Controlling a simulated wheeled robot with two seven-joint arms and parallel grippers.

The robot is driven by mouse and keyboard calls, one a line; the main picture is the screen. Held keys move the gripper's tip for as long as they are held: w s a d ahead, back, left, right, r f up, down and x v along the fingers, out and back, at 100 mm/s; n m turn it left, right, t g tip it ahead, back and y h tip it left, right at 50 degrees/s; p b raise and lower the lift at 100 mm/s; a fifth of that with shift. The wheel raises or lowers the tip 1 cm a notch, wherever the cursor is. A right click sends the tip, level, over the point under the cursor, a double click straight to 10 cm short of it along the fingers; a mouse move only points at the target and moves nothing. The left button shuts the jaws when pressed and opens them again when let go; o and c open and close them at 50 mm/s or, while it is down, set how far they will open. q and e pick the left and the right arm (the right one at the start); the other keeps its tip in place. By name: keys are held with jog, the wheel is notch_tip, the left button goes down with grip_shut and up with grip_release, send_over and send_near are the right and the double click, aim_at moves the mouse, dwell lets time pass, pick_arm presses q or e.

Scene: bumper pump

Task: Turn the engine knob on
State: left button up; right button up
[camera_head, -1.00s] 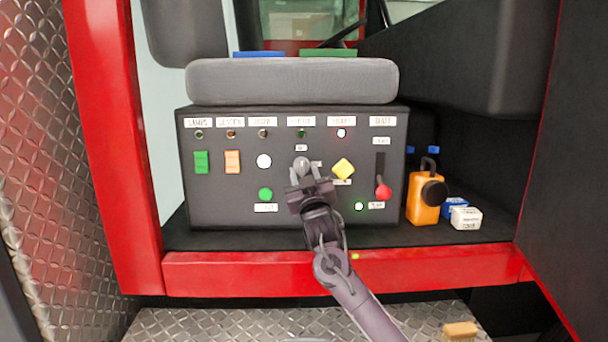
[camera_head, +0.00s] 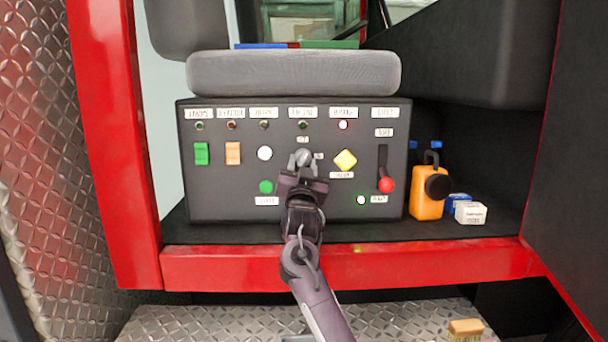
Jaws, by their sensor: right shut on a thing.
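A grey knob (camera_head: 303,157) sits in the middle of the black control panel (camera_head: 225,190), below a white label and a small dark green lamp (camera_head: 303,125). My right gripper (camera_head: 302,166) reaches up to the panel from below, and its fingers are shut on the grey knob. The gripper hides the lower part of the knob and its marks. The exact angle of the knob is hard to tell. My left gripper is not in view.
Close by are a green button (camera_head: 266,187), a white button (camera_head: 265,153), a yellow knob (camera_head: 345,160) and a red-handled lever (camera_head: 386,185). An orange container (camera_head: 426,194) stands right of the panel. A red sill (camera_head: 350,264) runs below.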

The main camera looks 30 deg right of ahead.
jog(key=m, duration=0.2)
jog(key=m+g+h+b, duration=0.1)
jog(key=m, duration=0.1)
jog(key=m+g+h, duration=0.1)
jog(key=shift+w+a+m, duration=0.2)
jog(key=shift+a+m, duration=0.05)
jog(key=shift+m, duration=0.15)
jog(key=m+g, duration=0.1)
jog(key=m+g+h, duration=0.1)
jog(key=m, duration=0.1)
jog(key=shift+a+r+m+b, duration=0.2)
jog(key=shift+m+b, duration=0.1)
jog(key=shift+b, duration=0.1)
jog(key=m+g, duration=0.1)
jog(key=m, duration=0.2)
jog(key=shift+w+r, duration=0.1)
jog(key=shift+r+m+g, duration=0.1)
jog(key=shift+m+g, duration=0.8)
jog(key=shift+m, duration=0.9)
jog(key=o, duration=1)
jog(key=shift+r, duration=0.1)
